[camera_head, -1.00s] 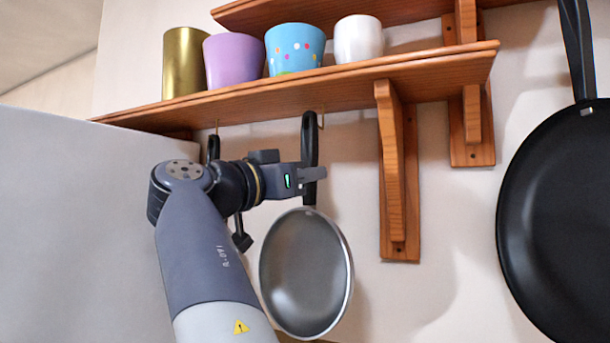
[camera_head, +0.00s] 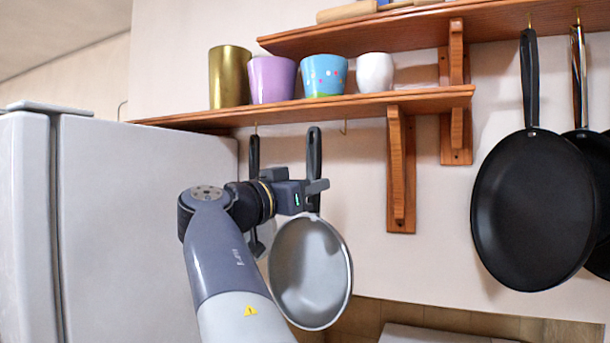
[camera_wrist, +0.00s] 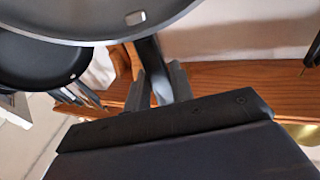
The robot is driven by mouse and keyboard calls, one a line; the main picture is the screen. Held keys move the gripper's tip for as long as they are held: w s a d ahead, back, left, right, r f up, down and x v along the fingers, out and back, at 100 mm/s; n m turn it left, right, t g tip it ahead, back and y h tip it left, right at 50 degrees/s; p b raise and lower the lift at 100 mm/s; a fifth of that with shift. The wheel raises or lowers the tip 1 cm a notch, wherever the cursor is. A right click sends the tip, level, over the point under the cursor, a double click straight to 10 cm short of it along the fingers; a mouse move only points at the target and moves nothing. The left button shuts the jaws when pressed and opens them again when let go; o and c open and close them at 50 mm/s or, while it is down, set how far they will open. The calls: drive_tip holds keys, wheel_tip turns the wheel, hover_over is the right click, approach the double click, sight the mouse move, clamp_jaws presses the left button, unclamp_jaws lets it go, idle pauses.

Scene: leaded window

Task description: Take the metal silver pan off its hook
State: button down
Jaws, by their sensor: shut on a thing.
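The silver pan (camera_head: 312,275) has a black handle and hangs below my gripper (camera_head: 316,188). My gripper is shut on the handle's lower part, just above the pan's bowl. The handle's top end is to the left of a bare hook (camera_head: 344,128) under the lower shelf and apart from it. In the wrist view, the pan's grey rim (camera_wrist: 100,22) fills the top, and its dark handle passes between the fingers of my gripper (camera_wrist: 158,85).
The lower wooden shelf (camera_head: 430,99) with several cups is just above. Another pan (camera_head: 254,155) hangs behind my wrist at left. Black pans (camera_head: 535,210) hang at right. A white fridge (camera_head: 145,220) stands at left. Bare wall lies between the bracket and black pans.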

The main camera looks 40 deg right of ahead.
drive_tip(key=s+a+f+b, duration=0.1)
drive_tip(key=s+a+f, duration=0.1)
drive_tip(key=a, duration=0.4)
drive_tip(key=s+a+f+b, duration=0.1)
drive_tip(key=s+a+f, duration=0.2)
drive_tip(key=a+f, duration=0.2)
drive_tip(key=shift+a, duration=0.5)
idle(0.3)
idle(0.3)
